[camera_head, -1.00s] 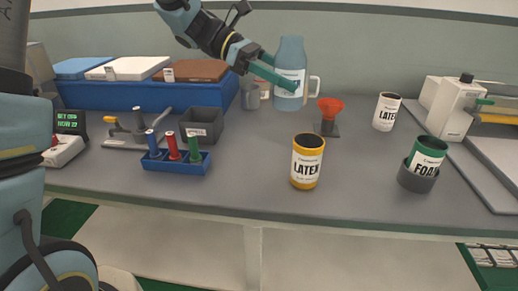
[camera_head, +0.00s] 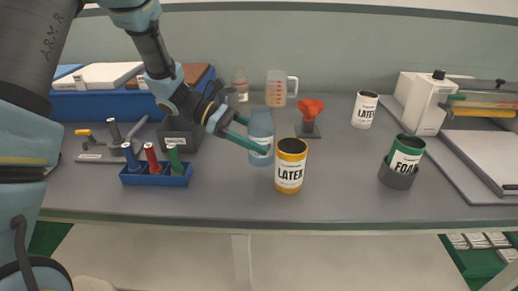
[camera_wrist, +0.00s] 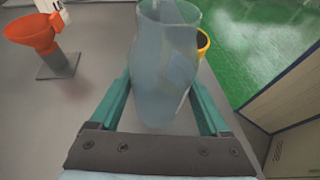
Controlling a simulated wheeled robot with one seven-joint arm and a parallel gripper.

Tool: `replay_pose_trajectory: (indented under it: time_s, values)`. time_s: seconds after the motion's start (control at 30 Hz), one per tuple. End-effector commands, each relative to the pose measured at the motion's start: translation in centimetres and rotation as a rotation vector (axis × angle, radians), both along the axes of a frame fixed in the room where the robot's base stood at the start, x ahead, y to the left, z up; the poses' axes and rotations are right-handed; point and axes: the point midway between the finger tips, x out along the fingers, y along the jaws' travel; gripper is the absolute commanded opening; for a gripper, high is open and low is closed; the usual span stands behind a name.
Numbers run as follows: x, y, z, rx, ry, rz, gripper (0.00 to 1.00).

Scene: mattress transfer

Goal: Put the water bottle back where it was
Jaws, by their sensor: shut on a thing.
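In the head view the bottle is just left of and slightly behind the yellow LATEX can (camera_head: 291,166). In the wrist view the bottle (camera_wrist: 165,65) fills the space between my fingers (camera_wrist: 160,112), and the can's yellow rim (camera_wrist: 203,42) shows partly behind it. I cannot tell whether the bottle's base touches the table.
A red funnel on a stand (camera_head: 309,117), a measuring jug (camera_head: 277,88) and a white LATEX can (camera_head: 364,109) are behind. A blue rack of markers (camera_head: 157,178) is left. A green FOAM can sits in a dark holder (camera_head: 397,178) at right. The table's front edge (camera_head: 240,222) is clear.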

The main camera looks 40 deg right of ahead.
Motion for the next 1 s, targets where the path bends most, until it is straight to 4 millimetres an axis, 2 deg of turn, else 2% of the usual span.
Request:
replay_pose_trajectory:
  time_s: [0.23,0.63,0.67,0.83,1.0]
  values:
    - [0.0,0.1,-3.3,0.004,0.004,0.0,0.12]
    - [0.0,0.0,-4.0,0.0,0.001,0.0,0.12]
    - [0.0,0.0,-3.9,0.0,0.002,-0.001,0.82]
    - [0.0,0.0,-3.9,0.001,0.001,-0.001,1.0]
    - [0.0,0.0,-3.9,0.001,0.001,0.0,1.0]
